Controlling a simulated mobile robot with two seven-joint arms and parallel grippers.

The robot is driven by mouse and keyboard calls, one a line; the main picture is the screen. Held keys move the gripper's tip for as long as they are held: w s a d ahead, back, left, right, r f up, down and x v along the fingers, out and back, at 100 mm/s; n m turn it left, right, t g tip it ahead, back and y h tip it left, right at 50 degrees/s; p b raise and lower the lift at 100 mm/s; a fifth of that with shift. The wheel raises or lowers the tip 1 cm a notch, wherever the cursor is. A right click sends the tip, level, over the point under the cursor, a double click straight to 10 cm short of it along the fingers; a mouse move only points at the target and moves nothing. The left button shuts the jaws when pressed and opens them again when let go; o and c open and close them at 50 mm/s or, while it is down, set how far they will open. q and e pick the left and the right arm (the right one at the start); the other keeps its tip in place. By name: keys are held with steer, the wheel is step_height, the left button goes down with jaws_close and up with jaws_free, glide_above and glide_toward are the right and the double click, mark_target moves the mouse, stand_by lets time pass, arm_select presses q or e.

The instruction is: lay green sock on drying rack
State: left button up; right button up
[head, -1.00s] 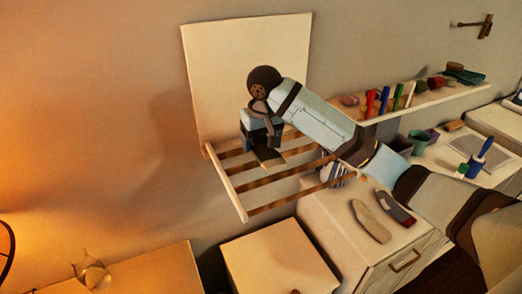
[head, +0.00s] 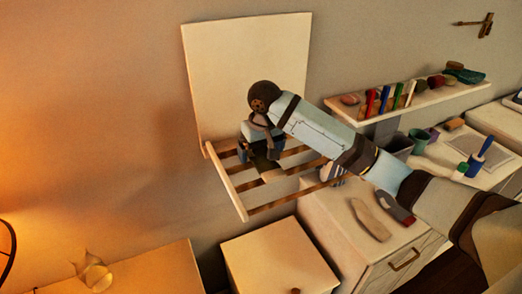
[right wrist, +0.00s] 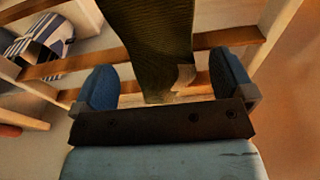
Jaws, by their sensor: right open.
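The drying rack (head: 235,190) is a wooden frame with brown slats, fixed to the wall below a pale back panel. The dark green sock (right wrist: 150,40) lies across the slats, with a pale patch near its end; it also shows in the head view (head: 265,163). My right gripper (head: 258,154) is over the rack. In the right wrist view its two blue fingers (right wrist: 165,82) are apart on either side of the sock's near end, with gaps to both. My left gripper is out of view.
A striped cloth item (head: 331,172) sits beside the rack's right end. A white cabinet (head: 340,225) with a beige sock-like item (head: 369,220) stands to the right. A wall shelf (head: 430,97) with books is behind my arm. A lower cabinet (head: 275,255) stands below the rack.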

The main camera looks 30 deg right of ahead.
mark_target(263, 156)
step_height(263, 156, up, 12)
steer(key=s, duration=0.1)
steer(key=shift+s+p, duration=0.2)
steer(key=shift+p, duration=0.15)
steer(key=shift+f, duration=0.1)
